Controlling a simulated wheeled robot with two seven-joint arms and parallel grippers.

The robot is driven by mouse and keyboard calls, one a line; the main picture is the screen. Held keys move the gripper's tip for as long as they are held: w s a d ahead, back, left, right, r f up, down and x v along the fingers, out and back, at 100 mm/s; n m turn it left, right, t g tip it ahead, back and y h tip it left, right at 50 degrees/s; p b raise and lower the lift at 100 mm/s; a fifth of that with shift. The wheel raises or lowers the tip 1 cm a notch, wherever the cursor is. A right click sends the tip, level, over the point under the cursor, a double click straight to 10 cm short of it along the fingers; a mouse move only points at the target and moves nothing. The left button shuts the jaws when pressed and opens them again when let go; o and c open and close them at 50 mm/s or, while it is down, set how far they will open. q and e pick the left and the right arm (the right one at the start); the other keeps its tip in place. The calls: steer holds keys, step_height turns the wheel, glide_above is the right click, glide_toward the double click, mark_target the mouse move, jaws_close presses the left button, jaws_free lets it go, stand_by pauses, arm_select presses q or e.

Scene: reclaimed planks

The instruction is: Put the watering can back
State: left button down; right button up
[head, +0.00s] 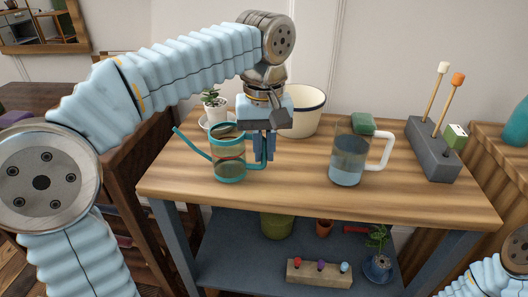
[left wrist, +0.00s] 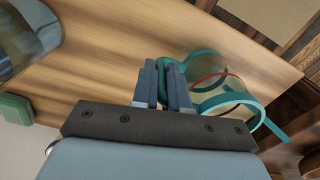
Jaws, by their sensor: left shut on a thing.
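The watering can (head: 229,155) has a see-through body with teal bands, a red line around it and a teal spout pointing left. It is upright at the left part of the wooden bench top (head: 295,190); I cannot tell whether its base touches the wood. My left gripper (head: 264,150) points down at its right side and is shut on the teal handle. In the left wrist view the fingers (left wrist: 165,75) close on the handle, and the can's teal rim (left wrist: 232,98) lies right of them. My right gripper is out of view.
A clear jug (head: 347,170) with blue liquid stands to the right. Behind are a cream pot (head: 306,115), a small potted plant (head: 212,108) and a green sponge (head: 362,123). A grey tool holder (head: 430,150) is at the right end. The bench's front middle is clear.

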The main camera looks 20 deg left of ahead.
arm_select(q)
steer(key=shift+f, duration=0.2)
steer(key=shift+f, duration=0.2)
steer(key=c, duration=1.1)
jaws_free()
steer(key=shift+c, duration=0.2)
step_height(320, 180, up, 12)
steer(key=p, duration=0.3)
steer(key=shift+r+p, duration=0.2)
steer(key=shift+p, duration=0.1)
